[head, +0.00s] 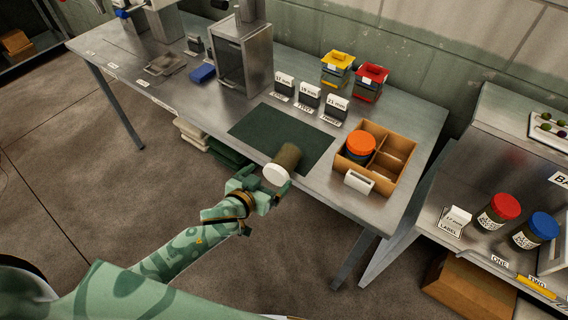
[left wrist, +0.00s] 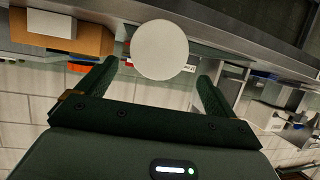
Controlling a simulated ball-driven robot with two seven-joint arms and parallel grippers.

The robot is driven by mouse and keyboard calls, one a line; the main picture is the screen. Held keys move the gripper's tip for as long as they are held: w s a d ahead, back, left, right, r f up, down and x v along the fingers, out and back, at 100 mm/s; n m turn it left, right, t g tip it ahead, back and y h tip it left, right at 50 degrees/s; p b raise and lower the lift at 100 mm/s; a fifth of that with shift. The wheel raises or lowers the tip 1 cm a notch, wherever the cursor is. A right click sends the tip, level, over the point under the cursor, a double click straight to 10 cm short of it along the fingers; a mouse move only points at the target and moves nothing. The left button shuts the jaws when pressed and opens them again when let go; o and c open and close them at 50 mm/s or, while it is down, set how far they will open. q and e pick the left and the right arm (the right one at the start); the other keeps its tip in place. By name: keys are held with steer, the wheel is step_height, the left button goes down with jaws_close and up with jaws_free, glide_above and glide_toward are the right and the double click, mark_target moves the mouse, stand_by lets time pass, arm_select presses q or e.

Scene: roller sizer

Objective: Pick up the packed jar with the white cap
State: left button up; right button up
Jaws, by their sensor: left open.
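The jar (head: 288,157) with the white cap (head: 275,174) has a dark olive body. It appears tilted or on its side at the table's front edge, by the dark green mat, its cap towards me. My left gripper (head: 264,183) is open right in front of the cap. In the left wrist view the round white cap (left wrist: 160,50) shows face-on between and just beyond the fingertips of my left gripper (left wrist: 158,72). I cannot tell whether they touch it. The jar's body is hidden behind the cap there. My right gripper is not in view.
A wooden divided box (head: 398,150) with an orange-capped jar (head: 360,145) stands right of the mat (head: 285,132). Label stands, yellow and red-topped containers and a metal cabinet (head: 244,60) stand behind. Red-capped (head: 499,212) and blue-capped (head: 535,230) jars stand on the right-hand bench.

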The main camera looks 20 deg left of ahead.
mark_target(281, 166)
arm_select(q)
steer(key=b+x, duration=0.1)
steer(key=x, duration=0.7)
steer(key=shift+d+b, duration=0.15)
steer(key=shift+b, duration=0.2)
steer(key=shift+r, duration=0.15)
steer(key=c, duration=1.3)
